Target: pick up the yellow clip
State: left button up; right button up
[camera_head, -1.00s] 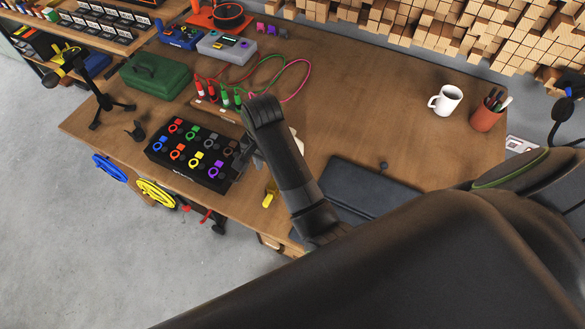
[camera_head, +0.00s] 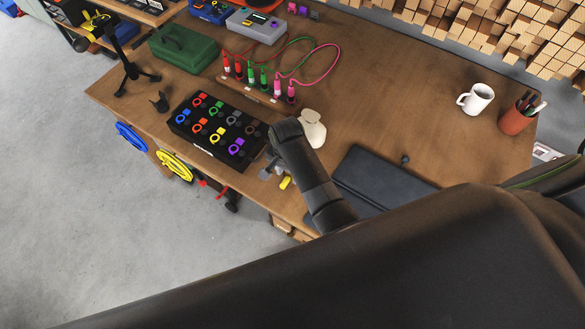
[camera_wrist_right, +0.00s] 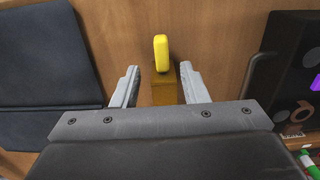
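The yellow clip (camera_head: 285,183) lies on the wooden table near its front edge, right of the black box of coloured clips, partly hidden by my right gripper (camera_head: 272,170) in the head view. In the right wrist view the clip (camera_wrist_right: 161,52) shows bright yellow at its far end, with a darker yellow part nearer me. My right gripper (camera_wrist_right: 159,82) is open there, its two fingers spread on either side of the clip's nearer part. I see a gap on both sides. My left gripper is not in view.
The black box (camera_head: 212,128) of coloured clips stands close left of the right gripper. A dark folder (camera_head: 385,178) lies to the right. A cream bottle (camera_head: 312,128) stands behind the arm. Coloured cables, a mug (camera_head: 476,99) and a pen cup (camera_head: 517,117) stand farther back.

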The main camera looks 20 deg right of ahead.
aim_at(286, 179)
jog(key=shift+a+f, duration=0.2)
jog(key=shift+f, duration=1.9)
grip_shut()
